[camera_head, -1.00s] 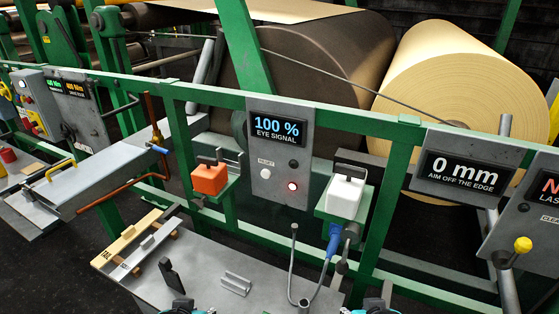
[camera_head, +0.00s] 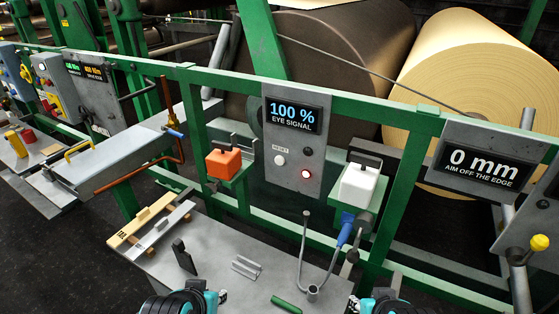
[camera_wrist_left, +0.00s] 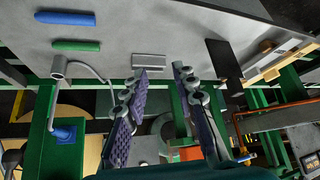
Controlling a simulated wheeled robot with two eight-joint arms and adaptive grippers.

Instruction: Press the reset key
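The reset key is a round white button (camera_head: 280,160) under the word RESET on a grey panel (camera_head: 270,195), below the screen (camera_head: 293,117) reading 100 % EYE SIGNAL. A red lamp (camera_head: 306,174) glows to its lower right, with a dark round knob (camera_head: 308,151) above the lamp. My left gripper (camera_wrist_left: 161,72) is open and empty in the left wrist view, its fingers apart. In the head view, both wrists sit at the bottom edge, well below the panel. My right gripper's fingers are not clearly visible. The reset key cannot be made out in the wrist view.
An orange box (camera_head: 223,163) and a white box (camera_head: 359,185) flank the panel on green brackets. A green rail (camera_head: 340,107) runs behind. The grey table (camera_head: 215,262) in front bears a bent rod stand (camera_head: 313,293), a metal channel piece (camera_head: 247,267) and a green stick (camera_head: 286,304).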

